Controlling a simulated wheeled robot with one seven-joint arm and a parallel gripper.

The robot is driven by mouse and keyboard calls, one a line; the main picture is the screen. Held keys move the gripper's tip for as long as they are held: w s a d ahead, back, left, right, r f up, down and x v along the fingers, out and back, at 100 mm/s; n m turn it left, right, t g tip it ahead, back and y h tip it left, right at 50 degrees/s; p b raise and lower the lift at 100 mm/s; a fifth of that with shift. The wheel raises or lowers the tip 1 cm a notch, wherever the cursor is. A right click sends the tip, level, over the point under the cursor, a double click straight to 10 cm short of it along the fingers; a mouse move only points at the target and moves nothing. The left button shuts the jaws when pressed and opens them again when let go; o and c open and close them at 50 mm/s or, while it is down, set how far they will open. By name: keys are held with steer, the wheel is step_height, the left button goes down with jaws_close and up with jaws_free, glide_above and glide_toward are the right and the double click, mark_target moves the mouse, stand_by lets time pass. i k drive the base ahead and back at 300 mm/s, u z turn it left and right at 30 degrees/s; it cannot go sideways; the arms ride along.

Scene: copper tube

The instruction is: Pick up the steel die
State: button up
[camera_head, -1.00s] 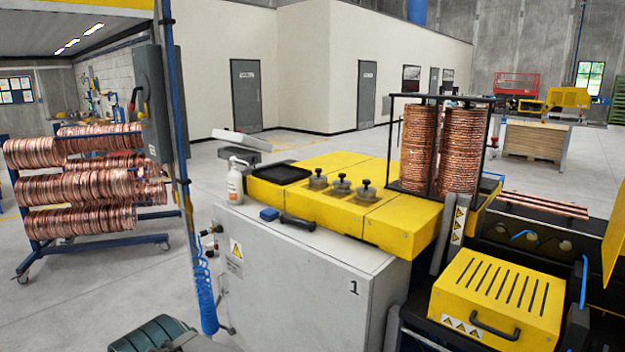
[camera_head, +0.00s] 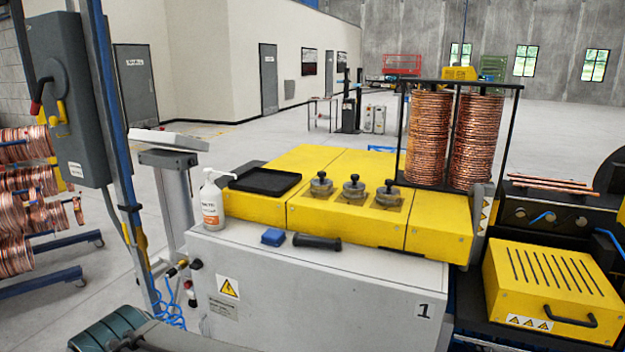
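Several steel-looking parts stand on the yellow machine top: three round grey metal pieces with black knobs, at the left (camera_head: 320,185), the middle (camera_head: 353,189) and the right (camera_head: 388,195). I cannot tell from this view which of them, if any, is the steel die. My gripper is not in view.
A black tray (camera_head: 265,181) lies on the yellow top (camera_head: 440,225). A white pump bottle (camera_head: 212,203), a blue block (camera_head: 273,237) and a black handle-like tool (camera_head: 317,242) are on the white cabinet (camera_head: 330,280). Copper coils (camera_head: 427,137) stand in a black frame behind. A post (camera_head: 120,150) rises at left.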

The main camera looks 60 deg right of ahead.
mark_target(322, 186)
steer(key=z, duration=0.65)
steer(key=i, duration=1.1)
steer(key=z, duration=1.55)
steer(key=i, duration=0.55)
steer(key=z, duration=0.5)
